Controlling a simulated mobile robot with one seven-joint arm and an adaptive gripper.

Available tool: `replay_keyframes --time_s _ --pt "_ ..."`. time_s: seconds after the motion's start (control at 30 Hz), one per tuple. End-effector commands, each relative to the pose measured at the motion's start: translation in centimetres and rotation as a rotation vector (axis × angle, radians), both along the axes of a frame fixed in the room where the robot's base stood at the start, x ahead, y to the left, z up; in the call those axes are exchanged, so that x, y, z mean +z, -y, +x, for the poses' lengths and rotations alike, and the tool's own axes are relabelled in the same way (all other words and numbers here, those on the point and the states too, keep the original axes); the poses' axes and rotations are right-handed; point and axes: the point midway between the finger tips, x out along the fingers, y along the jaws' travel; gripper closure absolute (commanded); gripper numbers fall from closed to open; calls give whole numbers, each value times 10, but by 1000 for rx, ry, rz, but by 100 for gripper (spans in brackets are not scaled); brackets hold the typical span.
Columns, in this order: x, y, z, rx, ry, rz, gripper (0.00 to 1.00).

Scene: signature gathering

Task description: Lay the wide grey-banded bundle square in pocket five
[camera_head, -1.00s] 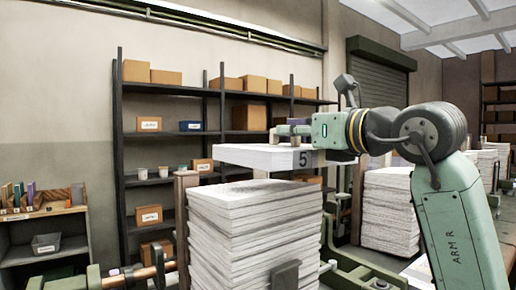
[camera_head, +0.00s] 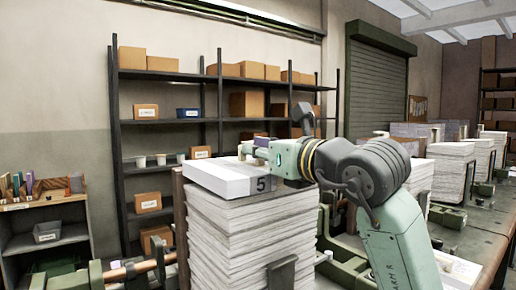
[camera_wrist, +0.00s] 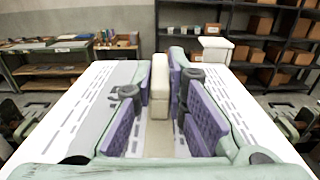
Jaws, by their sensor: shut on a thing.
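The wide white bundle (camera_head: 222,178) has a grey band (camera_head: 264,184) marked 5 on its near corner. In the head view it lies flat over a tall stack of white sheets (camera_head: 250,235), nearly in line with it. I cannot tell whether it rests fully on the stack. My gripper (camera_head: 256,150) is above the bundle. In the wrist view my gripper's purple pads (camera_wrist: 157,112) are shut on the bundle's upright cream grip piece (camera_wrist: 160,85), and white printed sheet (camera_wrist: 85,105) spreads to both sides. The pocket's floor is hidden.
A brown post (camera_head: 180,215) stands close at the stack's left and a dark grey plate (camera_head: 282,273) at its front. Green frame parts (camera_head: 345,255) lie to the right. Other paper stacks (camera_head: 450,170) stand further right. Shelving with boxes (camera_head: 147,202) is behind.

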Motion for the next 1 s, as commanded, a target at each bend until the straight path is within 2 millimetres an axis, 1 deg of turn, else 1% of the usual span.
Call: replay_keyframes --time_s 0.03,0.33,0.67,0.77,0.87,1.0 --pt "0 0 0 0 0 0 86" --pt "0 0 0 0 0 0 67" --pt "0 2 -2 -1 1 1 67" --pt "-2 8 -9 -1 2 0 67" --pt "-3 18 -24 -3 3 -1 67" --pt "-4 37 -48 -5 2 -1 67"
